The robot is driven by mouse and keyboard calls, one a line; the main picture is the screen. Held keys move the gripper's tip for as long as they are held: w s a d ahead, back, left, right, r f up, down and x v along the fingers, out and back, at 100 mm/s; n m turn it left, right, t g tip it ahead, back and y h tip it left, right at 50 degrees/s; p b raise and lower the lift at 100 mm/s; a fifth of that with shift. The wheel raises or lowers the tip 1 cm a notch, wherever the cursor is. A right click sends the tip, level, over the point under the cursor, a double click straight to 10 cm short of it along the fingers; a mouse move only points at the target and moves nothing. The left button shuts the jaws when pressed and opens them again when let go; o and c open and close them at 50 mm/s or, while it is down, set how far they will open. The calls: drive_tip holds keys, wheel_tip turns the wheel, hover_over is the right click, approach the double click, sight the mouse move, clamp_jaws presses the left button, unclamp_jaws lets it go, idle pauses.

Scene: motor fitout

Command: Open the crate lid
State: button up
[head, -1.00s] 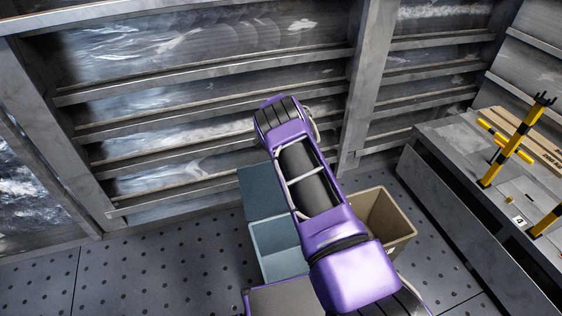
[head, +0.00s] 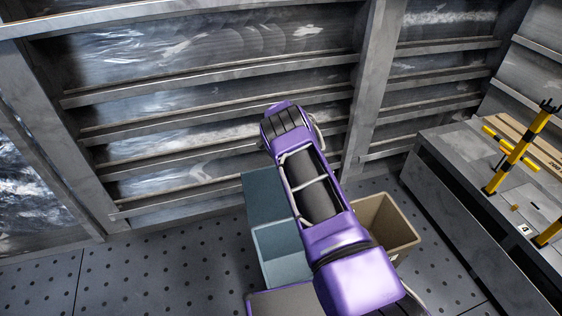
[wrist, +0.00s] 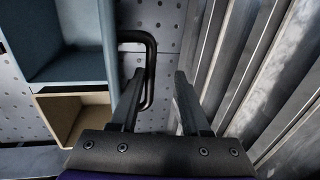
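The blue-grey crate (head: 285,266) stands on the floor below the wall, partly behind my arm. Its lid (head: 263,195) is raised at the crate's far side, and the open interior shows. In the wrist view the crate (wrist: 68,62) is at upper left, with the lid (wrist: 109,35) seen nearly edge-on along its right side. A dark U-shaped handle (wrist: 152,62) sticks out from the lid to the right. My gripper (wrist: 183,85) is open, its fingers apart. The left finger is close to the handle's lower end; I cannot tell whether they touch. My arm hides the gripper in the head view.
A tan open bin (head: 392,222) stands right of the crate and shows in the wrist view (wrist: 72,112). The ribbed metal wall (head: 200,130) is close to my gripper. A grey bench (head: 470,200) with yellow-black posts stands at right. Perforated floor at left is clear.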

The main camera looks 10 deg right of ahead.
drive_tip(key=shift+s+f, duration=0.15)
drive_tip(key=shift+f, duration=0.15)
drive_tip(key=p+v, duration=0.2)
drive_tip(key=v, duration=1.6)
drive_tip(key=shift+w+p, duration=0.2)
drive_tip(key=shift+p, duration=0.15)
